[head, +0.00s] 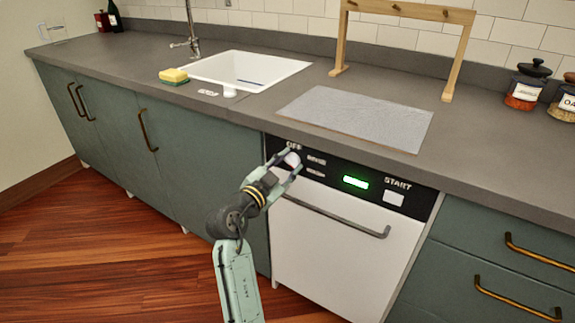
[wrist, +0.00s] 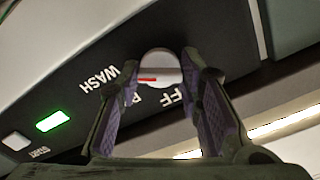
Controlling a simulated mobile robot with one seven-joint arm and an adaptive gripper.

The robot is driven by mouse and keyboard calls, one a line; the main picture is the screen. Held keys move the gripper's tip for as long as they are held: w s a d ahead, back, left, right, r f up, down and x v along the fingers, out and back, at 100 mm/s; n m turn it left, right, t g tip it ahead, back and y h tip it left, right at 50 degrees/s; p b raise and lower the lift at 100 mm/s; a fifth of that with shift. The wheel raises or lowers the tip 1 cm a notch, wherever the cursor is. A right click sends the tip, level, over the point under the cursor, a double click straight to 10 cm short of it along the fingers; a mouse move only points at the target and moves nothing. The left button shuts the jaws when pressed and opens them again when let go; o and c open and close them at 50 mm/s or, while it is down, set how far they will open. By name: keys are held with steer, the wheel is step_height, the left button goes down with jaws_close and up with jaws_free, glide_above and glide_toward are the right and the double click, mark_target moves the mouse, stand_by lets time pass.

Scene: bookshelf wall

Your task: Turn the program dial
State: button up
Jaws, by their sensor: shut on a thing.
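The program dial (head: 292,160) is a round whitish knob at the left end of the dishwasher's black panel (head: 330,174). In the wrist view the dial (wrist: 158,66) shows a red mark pointing left, and the labels "WASH" and part of "OFF" are near it. My gripper (head: 291,163) is at the dial from the front, and in the wrist view its two fingers (wrist: 160,72) stand on both sides of the dial, shut on it. Part of the lettering is hidden by the fingers.
A green lit display (head: 356,182) and a START button (head: 393,198) are right of the dial. The dishwasher handle (head: 335,216) runs below the panel. The countertop edge (head: 330,153) overhangs just above. Open floor (head: 130,250) lies at the left.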

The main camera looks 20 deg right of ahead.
steer(key=shift+n, duration=0.3)
steer(key=n, duration=0.5)
steer(key=n+p, duration=0.2)
steer(key=n, duration=0.4)
steer(key=shift+r+n+p, duration=0.1)
steer(key=shift+n+p, duration=0.3)
steer(key=n+p, duration=0.4)
steer(key=n, duration=0.2)
steer(key=n+p, duration=0.3)
steer(key=n, duration=0.2)
steer(key=shift+p, duration=0.35)
steer(key=shift+n, duration=0.4)
steer(key=o, duration=1.2)
steer(key=shift+c, duration=0.2)
